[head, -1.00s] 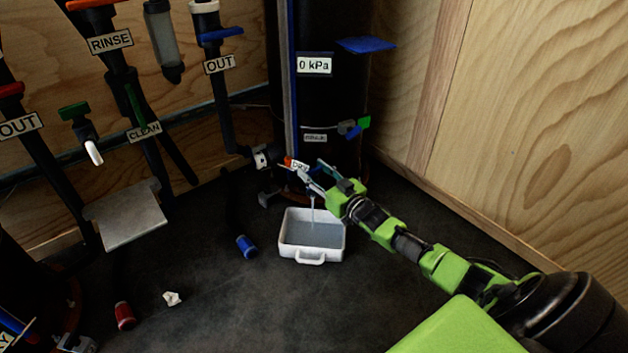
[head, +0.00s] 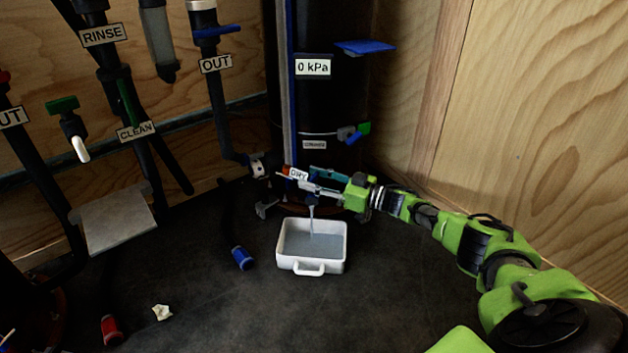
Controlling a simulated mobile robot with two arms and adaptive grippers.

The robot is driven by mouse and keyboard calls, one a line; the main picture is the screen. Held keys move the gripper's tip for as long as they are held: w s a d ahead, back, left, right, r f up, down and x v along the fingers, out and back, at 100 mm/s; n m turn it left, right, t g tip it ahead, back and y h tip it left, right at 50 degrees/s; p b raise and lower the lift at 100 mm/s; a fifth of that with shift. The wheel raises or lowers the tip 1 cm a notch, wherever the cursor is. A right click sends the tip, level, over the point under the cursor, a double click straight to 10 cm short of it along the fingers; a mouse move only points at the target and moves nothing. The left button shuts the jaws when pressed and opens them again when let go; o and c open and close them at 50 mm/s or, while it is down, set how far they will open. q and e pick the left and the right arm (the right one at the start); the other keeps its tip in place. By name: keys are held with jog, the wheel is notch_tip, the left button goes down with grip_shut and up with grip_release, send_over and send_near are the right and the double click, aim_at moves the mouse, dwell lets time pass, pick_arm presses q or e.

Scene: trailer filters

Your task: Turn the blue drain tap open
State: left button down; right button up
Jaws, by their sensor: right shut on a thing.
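The drain tap (head: 311,201) is at the foot of the black column (head: 340,105), low at the back. A thin stream of water falls from it into a white tray (head: 312,267) on the floor. My right gripper (head: 305,183) reaches in from the right and is shut at the tap, beside a small DRY tag (head: 297,173). The tap's handle is mostly hidden by the fingers, so its exact angle cannot be told. A teal-blue bar shows just above the fingers. My left gripper is not in view.
Pipes with RINSE, CLEAN and OUT tags (head: 216,64) stand at the left. A blue valve handle (head: 365,47) and a green-blue valve (head: 352,132) are on the column. A blue cap (head: 242,258), crumpled scrap (head: 162,312) and red cap (head: 111,330) lie on the floor.

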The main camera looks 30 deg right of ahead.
jog(key=shift+w+r, duration=0.1)
jog(key=shift+r, duration=0.05)
jog(key=o, duration=1.1)
jog(key=shift+o, duration=0.2)
jog(key=v, duration=1.2)
